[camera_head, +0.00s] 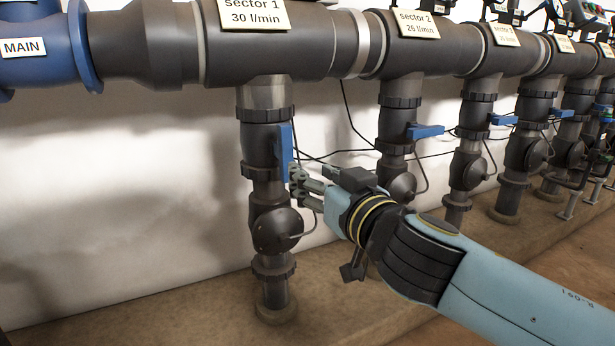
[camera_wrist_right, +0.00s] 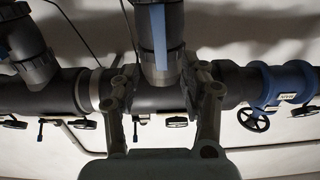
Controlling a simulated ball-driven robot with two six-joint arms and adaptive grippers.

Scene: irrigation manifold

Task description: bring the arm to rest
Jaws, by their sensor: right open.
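My right gripper (camera_head: 298,184) is open beside the sector 1 valve. The blue handle (camera_head: 286,151) of that valve stands upright along its dark drop pipe (camera_head: 266,110). In the right wrist view the open fingers (camera_wrist_right: 160,80) stand apart on either side of the pipe, and the blue handle (camera_wrist_right: 158,34) shows between and beyond them. Nothing is held between the fingers. I cannot tell whether a fingertip touches the handle. My left gripper is not in view.
A thick grey manifold (camera_head: 300,45) runs across the top, with a blue MAIN section (camera_head: 35,50) at left. The sector 2 handle (camera_head: 426,131) and sector 3 handle (camera_head: 503,119) lie crosswise. Thin cables hang behind. A concrete ledge (camera_head: 150,315) runs below; white wall stands behind.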

